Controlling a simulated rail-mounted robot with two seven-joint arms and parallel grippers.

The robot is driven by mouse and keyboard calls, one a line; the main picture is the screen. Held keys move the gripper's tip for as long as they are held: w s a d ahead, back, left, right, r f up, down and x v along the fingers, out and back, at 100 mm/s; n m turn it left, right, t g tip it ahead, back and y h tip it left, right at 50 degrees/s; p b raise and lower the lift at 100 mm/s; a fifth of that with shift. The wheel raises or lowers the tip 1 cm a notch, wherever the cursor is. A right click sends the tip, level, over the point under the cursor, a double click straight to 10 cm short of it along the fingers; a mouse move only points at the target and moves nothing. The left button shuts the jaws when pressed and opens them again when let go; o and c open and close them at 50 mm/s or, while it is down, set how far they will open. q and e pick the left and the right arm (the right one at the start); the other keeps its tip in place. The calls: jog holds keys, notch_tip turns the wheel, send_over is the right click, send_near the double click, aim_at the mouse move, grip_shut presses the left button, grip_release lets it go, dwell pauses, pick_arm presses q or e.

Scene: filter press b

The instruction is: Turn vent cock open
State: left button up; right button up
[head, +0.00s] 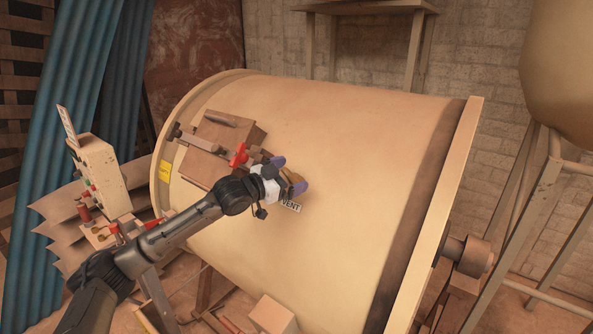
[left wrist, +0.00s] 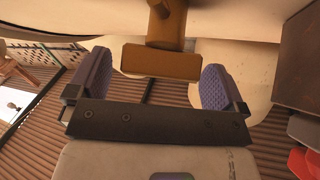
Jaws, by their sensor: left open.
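The vent cock's brass-brown T-shaped handle (left wrist: 153,61) shows at the top middle of the left wrist view, its crossbar lying between my left gripper's purple pads. My left gripper (head: 289,174) is open, with a gap visible on both sides of the crossbar (left wrist: 155,82). In the head view the gripper is at the drum's side, just above the white VENT label (head: 291,207), and hides most of the cock. My right gripper is not in view.
The large cream drum (head: 330,130) fills the middle. A hatch (head: 215,140) with a red handle (head: 239,155) is close to the left of my gripper. A control box (head: 100,175) stands at left, and a wooden stand (head: 520,210) at right.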

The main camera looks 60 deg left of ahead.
pick_arm(q)
jog(key=shift+w+a+p, duration=0.1)
jog(key=shift+w+p, duration=0.2)
jog(key=shift+w, duration=0.85)
jog(key=shift+w, duration=0.1)
